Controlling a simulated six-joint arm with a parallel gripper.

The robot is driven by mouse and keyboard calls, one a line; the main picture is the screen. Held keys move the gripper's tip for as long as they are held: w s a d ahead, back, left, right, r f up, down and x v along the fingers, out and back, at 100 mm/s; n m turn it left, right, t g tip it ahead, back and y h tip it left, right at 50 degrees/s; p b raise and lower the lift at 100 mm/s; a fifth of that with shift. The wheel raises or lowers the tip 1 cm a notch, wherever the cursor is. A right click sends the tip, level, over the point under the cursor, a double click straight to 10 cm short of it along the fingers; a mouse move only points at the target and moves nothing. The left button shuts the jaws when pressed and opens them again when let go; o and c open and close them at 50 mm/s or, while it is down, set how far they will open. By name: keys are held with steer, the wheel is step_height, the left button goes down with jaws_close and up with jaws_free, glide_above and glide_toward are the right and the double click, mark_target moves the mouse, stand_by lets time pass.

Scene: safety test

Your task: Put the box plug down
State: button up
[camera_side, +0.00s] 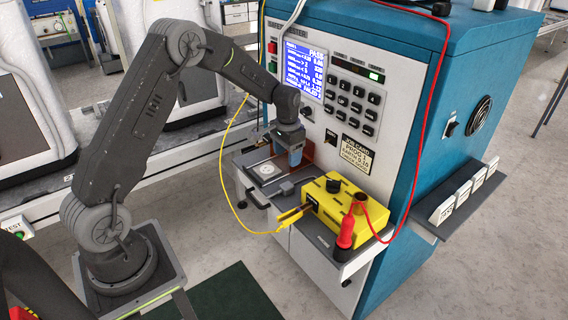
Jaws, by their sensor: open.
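My gripper (294,160) points down over the left part of the grey shelf on the front of the blue test cabinet. Its jaws are open; what lies between or behind them is partly hidden. A small grey plug-like piece (287,188) lies on the shelf below and in front of my gripper, apart from it, with a grey lead running toward the yellow box (338,213). I take this piece for the box plug, but it is small and I cannot be certain. The yellow box sits on the shelf to the right, with a black knob on top.
A red probe (346,232) stands at the shelf's front right, its red cable looping up the cabinet (418,130). A yellow cable (226,180) hangs left of the shelf. A brown block (309,152) stands behind my gripper. A round white disc (264,170) lies at left.

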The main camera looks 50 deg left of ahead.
steer(key=s+d+r+t, duration=0.2)
steer(key=s+d+r, duration=0.35)
steer(key=r, duration=0.35)
steer(key=s+d+r+t, duration=0.1)
steer(key=s+d+r, duration=0.45)
steer(key=r, duration=0.35)
steer(key=s+d+r+t, duration=0.1)
steer(key=s+d, duration=0.1)
steer(key=s, duration=0.6)
steer(key=s+d+r+t, duration=0.1)
steer(key=s+d+r, duration=0.1)
steer(key=s, duration=0.6)
steer(key=shift+s+d+t, duration=0.3)
steer(key=shift+s+d, duration=0.05)
steer(key=shift+d, duration=0.1)
